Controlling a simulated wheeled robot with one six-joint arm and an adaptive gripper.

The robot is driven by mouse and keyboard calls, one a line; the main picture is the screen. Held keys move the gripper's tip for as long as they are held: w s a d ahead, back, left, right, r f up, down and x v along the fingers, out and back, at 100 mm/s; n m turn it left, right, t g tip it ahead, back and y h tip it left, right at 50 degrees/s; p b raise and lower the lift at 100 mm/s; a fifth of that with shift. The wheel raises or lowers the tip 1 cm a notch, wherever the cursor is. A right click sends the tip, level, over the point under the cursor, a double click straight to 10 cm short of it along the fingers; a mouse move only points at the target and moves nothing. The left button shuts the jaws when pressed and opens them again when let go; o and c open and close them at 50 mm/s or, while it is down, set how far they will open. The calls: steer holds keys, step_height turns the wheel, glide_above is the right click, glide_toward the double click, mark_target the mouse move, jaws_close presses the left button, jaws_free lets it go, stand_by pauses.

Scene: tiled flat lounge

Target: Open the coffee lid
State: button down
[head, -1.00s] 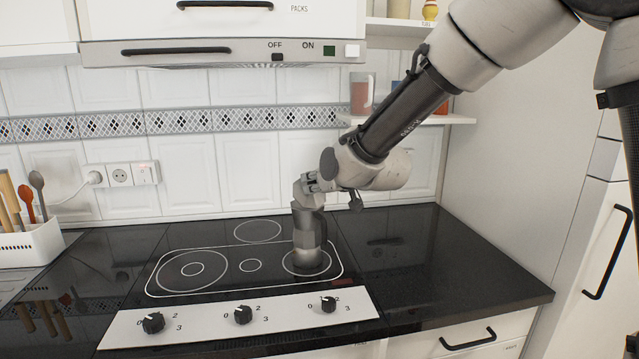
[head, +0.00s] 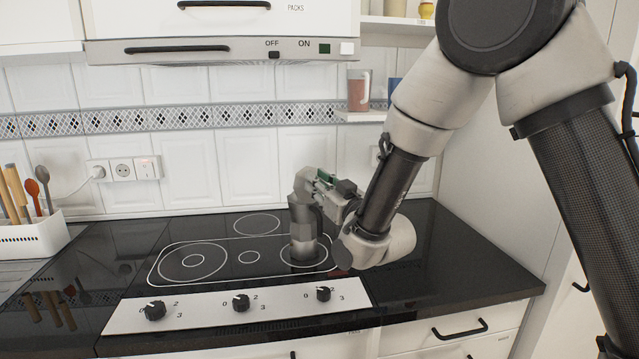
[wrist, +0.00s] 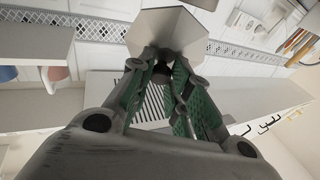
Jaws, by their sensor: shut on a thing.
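A grey metal coffee pot (head: 303,240) stands upright on the front right ring of the hob. My gripper (head: 322,188) is at its top, reaching in from the right. In the wrist view my green-padded fingers (wrist: 161,68) are closed around a small dark knob (wrist: 161,74) at a faceted grey metal part (wrist: 165,27), which looks like the pot's lid. My gripper and wrist partly cover the pot's top in the head view, so I cannot tell how far the lid is lifted.
The black glass hob (head: 195,262) is otherwise bare, with a white knob panel (head: 270,302) in front. A white utensil holder (head: 30,238) stands at the left. An extractor hood (head: 220,52) hangs above. A shelf with a red-filled jug (head: 358,92) is behind my arm.

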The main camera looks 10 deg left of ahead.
steer(key=shift+s+f, duration=0.1)
stand_by(0.4)
steer(key=c, duration=1.3)
jaws_free()
steer(key=shift+s+d, duration=0.1)
steer(key=v, duration=0.7)
steer(key=shift+d+f, duration=0.1)
steer(key=shift+d, duration=0.05)
